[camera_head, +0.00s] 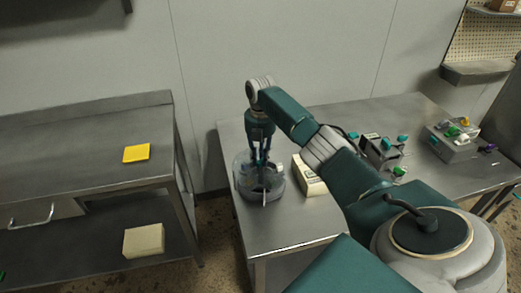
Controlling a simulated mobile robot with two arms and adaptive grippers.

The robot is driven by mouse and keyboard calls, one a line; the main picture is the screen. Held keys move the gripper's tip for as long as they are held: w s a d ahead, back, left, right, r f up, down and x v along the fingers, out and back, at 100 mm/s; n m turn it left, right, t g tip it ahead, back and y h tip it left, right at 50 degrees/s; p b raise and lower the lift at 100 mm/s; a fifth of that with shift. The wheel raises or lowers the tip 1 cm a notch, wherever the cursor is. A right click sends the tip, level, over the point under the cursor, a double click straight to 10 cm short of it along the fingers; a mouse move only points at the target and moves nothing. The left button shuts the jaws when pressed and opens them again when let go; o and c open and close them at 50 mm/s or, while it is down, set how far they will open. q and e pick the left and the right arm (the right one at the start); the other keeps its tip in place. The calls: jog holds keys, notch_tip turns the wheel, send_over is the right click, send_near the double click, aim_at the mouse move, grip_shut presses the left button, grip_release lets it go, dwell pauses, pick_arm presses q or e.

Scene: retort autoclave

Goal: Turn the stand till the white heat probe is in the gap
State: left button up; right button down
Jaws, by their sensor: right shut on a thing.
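The round grey stand (245,190), with a see-through wall, sits near the left end of the steel table. My right gripper (261,163) points down into the middle of the stand and is shut on a part of it that the fingers mostly hide. A small thin whitish piece (264,198) shows at the front of the stand. I cannot tell for sure whether it is the white heat probe, or where the gap is. My left gripper is not in view.
A cream box (309,176) stands close to the right of the stand. Grey units (453,146) with coloured knobs are farther right. A separate steel bench (70,150) with a yellow block (136,153) is at left. The table front (300,222) is clear.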

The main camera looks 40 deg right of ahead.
jog(key=shift+w+d+r, duration=0.1)
jog(key=shift+w+r, duration=0.05)
jog(key=shift+r, duration=0.05)
dwell(0.3)
jog(key=c, duration=1.7)
grip_release()
jog(key=shift+o, duration=0.8)
jog(key=shift+f, duration=0.1)
notch_tip(320, 180, up, 12)
